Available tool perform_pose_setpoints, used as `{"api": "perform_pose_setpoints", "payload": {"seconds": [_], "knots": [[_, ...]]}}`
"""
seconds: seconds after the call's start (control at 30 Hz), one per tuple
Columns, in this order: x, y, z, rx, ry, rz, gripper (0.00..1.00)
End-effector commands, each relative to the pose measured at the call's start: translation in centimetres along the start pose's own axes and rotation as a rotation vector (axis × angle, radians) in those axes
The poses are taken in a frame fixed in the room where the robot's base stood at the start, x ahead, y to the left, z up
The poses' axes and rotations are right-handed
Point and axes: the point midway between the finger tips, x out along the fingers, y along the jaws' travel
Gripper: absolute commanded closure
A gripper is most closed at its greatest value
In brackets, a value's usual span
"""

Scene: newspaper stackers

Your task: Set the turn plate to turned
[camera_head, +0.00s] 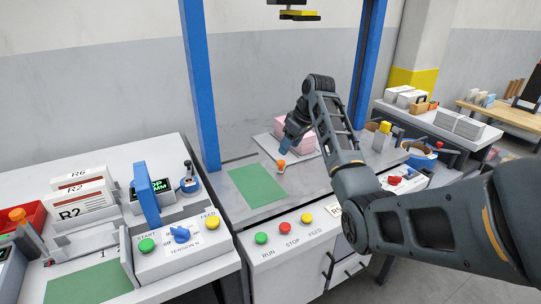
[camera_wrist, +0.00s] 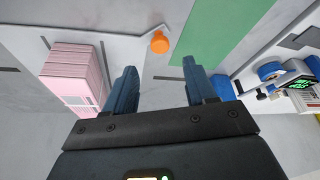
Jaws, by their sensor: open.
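A flat white plate (camera_head: 264,143), which looks like the turn plate, lies on the middle grey table with a pink stack of papers (camera_head: 294,143) on it. An orange knob (camera_head: 281,165) shows at its front edge. In the wrist view the orange knob (camera_wrist: 160,42) lies beyond my fingertips, and the pink stack (camera_wrist: 75,75) is to the left. My gripper (camera_wrist: 158,70) is open and empty, with its two blue fingers apart. In the head view my gripper (camera_head: 288,146) is beside the stack, behind the knob. It partly covers the stack and plate.
A green mat (camera_head: 257,186) lies left of the knob. Blue posts (camera_head: 200,85) flank the table. Its front panel has green, red and yellow buttons (camera_head: 285,228). A left bench (camera_head: 150,153) holds a tension station with a blue dial (camera_head: 181,234). My arm covers the right side.

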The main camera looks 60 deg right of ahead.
Motion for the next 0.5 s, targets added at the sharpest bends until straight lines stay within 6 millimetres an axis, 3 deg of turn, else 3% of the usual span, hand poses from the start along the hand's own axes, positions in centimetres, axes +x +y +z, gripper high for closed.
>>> {"api": "perform_pose_setpoints", "payload": {"seconds": [0.5], "knots": [[6.7,0.0,0.0,0.001,-0.001,-0.001,0.44]]}}
